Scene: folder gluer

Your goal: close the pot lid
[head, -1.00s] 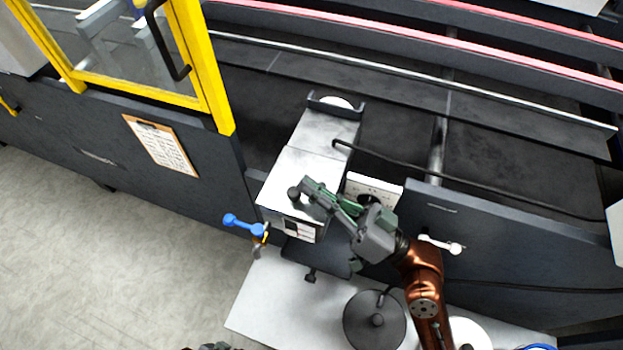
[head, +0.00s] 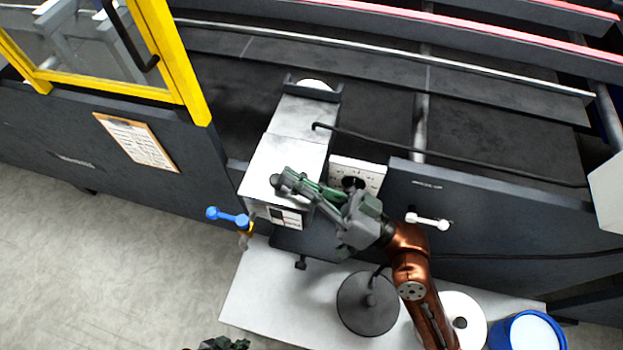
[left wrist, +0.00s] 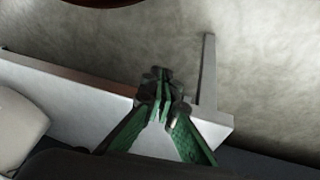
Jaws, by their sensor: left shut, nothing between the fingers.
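The glue pot is a silver box at the machine's side, with a flat metallic lid (head: 286,158) on top. A dark round knob (head: 275,181) sits at the lid's front left edge. I cannot tell whether the lid is fully down. My right gripper (head: 287,181) reaches over the lid from the lower right, its fingertips at the knob and overlapping it in the picture. Whether they grip it is unclear. My left gripper (head: 225,344) is low at the picture's bottom edge, away from the pot. In the left wrist view its green fingers (left wrist: 162,82) are together and empty.
A white table (head: 250,295) below holds a dark round disc (head: 368,303), a white roll (head: 462,320) and a blue bucket (head: 528,333). A blue handle (head: 228,216) sticks out left of the pot. A yellow-framed guard (head: 180,70) stands at upper left. The floor at left is clear.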

